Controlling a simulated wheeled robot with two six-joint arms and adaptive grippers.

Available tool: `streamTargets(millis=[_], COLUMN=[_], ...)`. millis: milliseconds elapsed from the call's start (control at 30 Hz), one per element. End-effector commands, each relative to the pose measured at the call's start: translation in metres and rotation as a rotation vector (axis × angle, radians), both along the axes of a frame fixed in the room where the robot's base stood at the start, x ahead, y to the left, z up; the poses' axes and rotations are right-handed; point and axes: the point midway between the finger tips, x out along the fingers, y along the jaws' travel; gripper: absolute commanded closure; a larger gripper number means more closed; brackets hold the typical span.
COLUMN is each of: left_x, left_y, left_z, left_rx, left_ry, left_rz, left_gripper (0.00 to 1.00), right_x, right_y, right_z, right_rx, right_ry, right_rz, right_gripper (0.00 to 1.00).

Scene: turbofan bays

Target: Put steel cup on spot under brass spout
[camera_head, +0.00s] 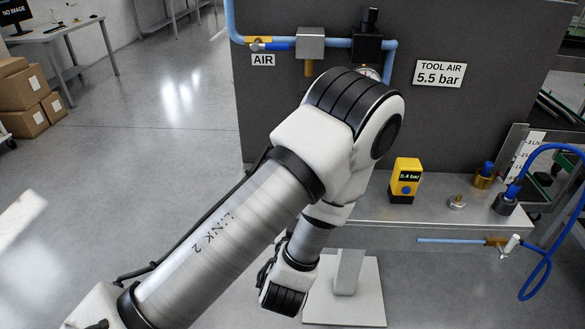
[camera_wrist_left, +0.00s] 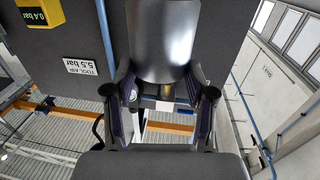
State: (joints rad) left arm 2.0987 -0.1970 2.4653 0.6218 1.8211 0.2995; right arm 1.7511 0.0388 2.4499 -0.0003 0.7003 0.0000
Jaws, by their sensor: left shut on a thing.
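The steel cup (camera_wrist_left: 165,42) fills the top middle of the left wrist view, with a smooth grey wall. My left gripper (camera_wrist_left: 163,84) is shut on it, one finger on each side. In the head view my left arm hides the gripper and the cup. The brass spout (camera_head: 308,68) points down from a grey block on the blue air pipe, just above my arm. The spot under the spout is hidden behind my arm. My right gripper is out of view.
A dark panel (camera_head: 270,110) stands behind my arm. A grey shelf (camera_head: 385,208) holds a yellow gauge (camera_head: 404,180), a small metal knob (camera_head: 457,202) and brass and blue fittings. A blue hose (camera_head: 543,262) loops at the right.

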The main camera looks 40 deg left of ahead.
Motion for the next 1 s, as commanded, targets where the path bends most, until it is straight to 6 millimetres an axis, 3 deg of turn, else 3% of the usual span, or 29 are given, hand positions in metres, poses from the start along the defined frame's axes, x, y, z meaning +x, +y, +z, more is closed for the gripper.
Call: streamTargets(millis=[67, 133, 300, 533, 600, 1000], left_x=[0.001, 0.003, 0.014, 0.021, 0.036, 0.119], left_y=[-0.005, -0.003, 0.006, 0.012, 0.025, 0.089], left_z=[0.001, -0.006, -0.016, -0.015, -0.005, -0.015], left_rx=[0.001, -0.002, -0.004, -0.001, -0.009, -0.001], left_ry=[-0.002, -0.005, -0.012, -0.01, -0.004, -0.004], left_rz=[-0.014, -0.01, -0.002, -0.012, -0.008, -0.011], left_gripper=[0.86, 0.86, 0.86, 0.86, 0.86, 0.86], right_x=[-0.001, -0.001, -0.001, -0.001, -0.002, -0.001], right_y=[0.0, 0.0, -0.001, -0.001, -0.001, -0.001], right_z=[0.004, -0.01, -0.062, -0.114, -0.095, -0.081], right_rx=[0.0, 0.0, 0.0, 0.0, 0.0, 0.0], right_ry=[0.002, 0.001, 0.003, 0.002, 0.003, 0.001], right_rz=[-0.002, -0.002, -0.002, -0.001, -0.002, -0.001], right_gripper=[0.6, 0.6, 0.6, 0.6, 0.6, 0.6])
